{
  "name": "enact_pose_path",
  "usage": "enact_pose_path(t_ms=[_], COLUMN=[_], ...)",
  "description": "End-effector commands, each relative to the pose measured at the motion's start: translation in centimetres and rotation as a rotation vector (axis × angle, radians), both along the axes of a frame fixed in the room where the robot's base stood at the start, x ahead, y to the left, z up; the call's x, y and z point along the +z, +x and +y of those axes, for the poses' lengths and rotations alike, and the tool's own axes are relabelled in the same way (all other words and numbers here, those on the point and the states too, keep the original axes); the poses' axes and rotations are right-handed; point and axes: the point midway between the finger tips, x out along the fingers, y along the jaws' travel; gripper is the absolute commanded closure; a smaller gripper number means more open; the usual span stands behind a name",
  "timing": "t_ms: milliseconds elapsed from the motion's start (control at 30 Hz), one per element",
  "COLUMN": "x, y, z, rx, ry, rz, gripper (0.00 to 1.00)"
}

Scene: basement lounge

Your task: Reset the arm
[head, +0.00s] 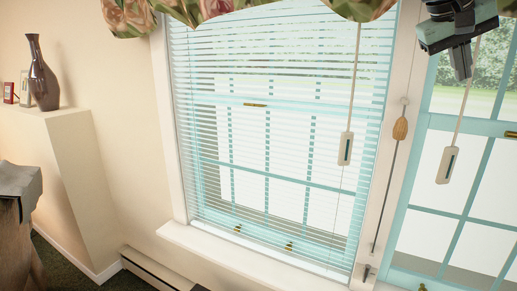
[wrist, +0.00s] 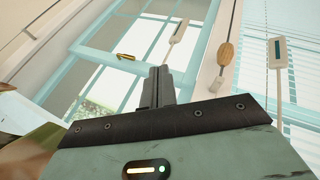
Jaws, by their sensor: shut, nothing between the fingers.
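My gripper (head: 462,66) hangs at the top right of the head view, in front of the right-hand window. Its fingers are shut with nothing between them. In the wrist view the shut fingers (wrist: 157,86) stick up from the dark edge of the grey-green gripper body (wrist: 180,150). My gripper looks apart from the window and the cords. The rest of my arm is mostly out of view in the head view.
A window (head: 270,140) with lowered slatted blinds fills the middle. Pull cords hang with a white handle (head: 346,148), another white handle (head: 447,165) and a wooden knob (head: 400,128). A floral valance (head: 128,16) hangs above. A brown vase (head: 42,75) stands on a ledge at left.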

Motion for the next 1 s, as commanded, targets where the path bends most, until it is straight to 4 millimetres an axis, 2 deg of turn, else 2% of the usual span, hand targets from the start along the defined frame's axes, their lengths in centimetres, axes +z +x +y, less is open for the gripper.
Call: enact_pose_path(t_ms=[267,433,533,667,800,900,1000], x=[-4.8,-9.4,-13.2,-19.1,-24.9,-28.2,-30.6], y=[0.1,-1.0,-2.9,-7.4,-14.0,-18.5,-22.0], z=[5.5,10.6,14.8,20.6,25.1,26.7,27.2], rx=[0.186,0.348,0.477,0.66,0.822,0.902,0.954], ry=[0.077,0.151,0.213,0.31,0.404,0.452,0.48], rz=[0.063,0.123,0.174,0.252,0.331,0.373,0.403], gripper=[1.0,1.0,1.0,1.0,1.0,1.0,1.0])
